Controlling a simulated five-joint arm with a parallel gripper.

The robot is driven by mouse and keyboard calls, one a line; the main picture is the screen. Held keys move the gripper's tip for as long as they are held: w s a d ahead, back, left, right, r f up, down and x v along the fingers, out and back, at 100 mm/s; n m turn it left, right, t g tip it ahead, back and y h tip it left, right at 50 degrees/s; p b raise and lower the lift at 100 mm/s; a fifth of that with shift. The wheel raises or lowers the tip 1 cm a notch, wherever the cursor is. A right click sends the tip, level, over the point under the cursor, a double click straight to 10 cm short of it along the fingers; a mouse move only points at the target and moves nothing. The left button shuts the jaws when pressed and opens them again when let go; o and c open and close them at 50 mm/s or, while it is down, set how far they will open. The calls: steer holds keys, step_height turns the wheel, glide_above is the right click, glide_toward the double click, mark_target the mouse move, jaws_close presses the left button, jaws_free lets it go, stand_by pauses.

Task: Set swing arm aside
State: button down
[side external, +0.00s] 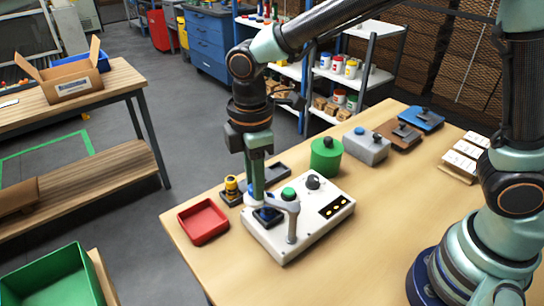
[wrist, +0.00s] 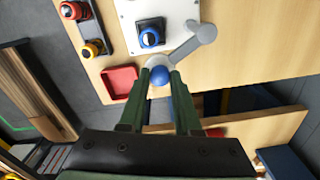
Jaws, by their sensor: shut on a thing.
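The grey swing arm (side external: 292,222) stands on a post at the front of the white control box (side external: 318,222). In the wrist view the swing arm (wrist: 188,48) runs from its round pivot down to a blue ball knob (wrist: 160,77) at its free end. My gripper (wrist: 161,72) is shut on this blue knob, with one green finger on each side. In the side view my gripper (side external: 258,198) points down at the box's left part; the knob is mostly hidden there. A blue button (wrist: 151,36) on a black base sits on the box, beside the swing arm.
A red tray (side external: 203,221) lies left of the box. A yellow-topped button (side external: 231,186) stands on a dark strip behind the tray. A green cylinder (side external: 326,157) and a grey block (side external: 366,147) stand behind the box. The table front right of the box is clear.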

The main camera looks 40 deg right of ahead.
steer(key=a+n, duration=0.1)
steer(key=s+n, duration=0.1)
steer(key=n, duration=0.1)
steer(key=shift+s+a+r, duration=0.1)
steer(key=shift+a, duration=0.25)
steer(key=shift+s+a+n, duration=0.35)
steer(key=shift+s+n, duration=0.5)
steer(key=shift+n, duration=0.65)
steer(key=shift+s+a+n, duration=0.4)
steer(key=shift+s+n, duration=0.5)
steer(key=shift+n, duration=0.6)
steer(key=shift+s+a+n, duration=0.35)
steer(key=shift+s+n, duration=0.5)
steer(key=shift+n, duration=0.65)
steer(key=shift+s, duration=0.1)
steer(key=c, duration=0.6)
jaws_free()
step_height(320, 180, up, 12)
